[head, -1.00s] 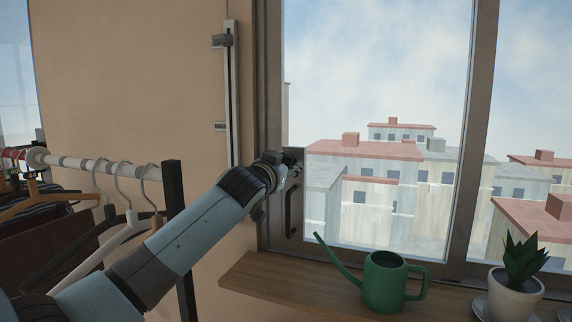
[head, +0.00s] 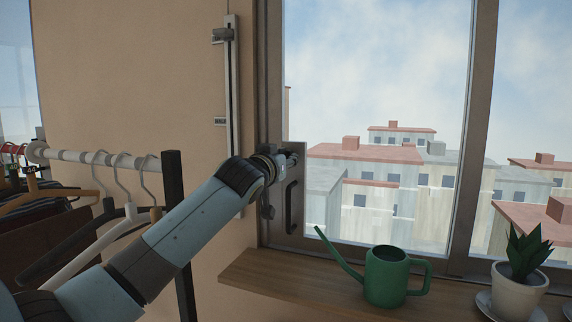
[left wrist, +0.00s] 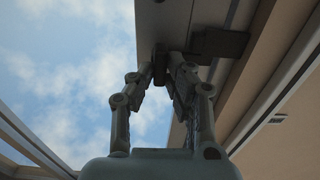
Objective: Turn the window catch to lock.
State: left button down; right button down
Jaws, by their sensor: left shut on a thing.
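The window catch is a small dark fitting on the window frame. In the left wrist view its dark block (left wrist: 222,43) sits on the pale frame, and a dark lever piece is between my fingertips. My left gripper (left wrist: 167,66) is shut on that lever piece. In the head view my left gripper (head: 288,160) is at the left upright of the window frame (head: 262,100), above the dark pull handle (head: 291,208). There my wrist and fingers hide most of the catch. My right gripper is in neither view.
A green watering can (head: 386,278) and a potted plant (head: 520,280) stand on the wooden sill (head: 270,285) below. A clothes rail (head: 95,158) with several hangers is at the left, close to my left arm. A vertical wall track (head: 232,90) runs beside the window.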

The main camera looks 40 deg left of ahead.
pick_arm(q)
jog(key=c, duration=1.3)
grip_release()
jog(key=v, duration=1.2)
jog(key=shift+f, duration=0.1)
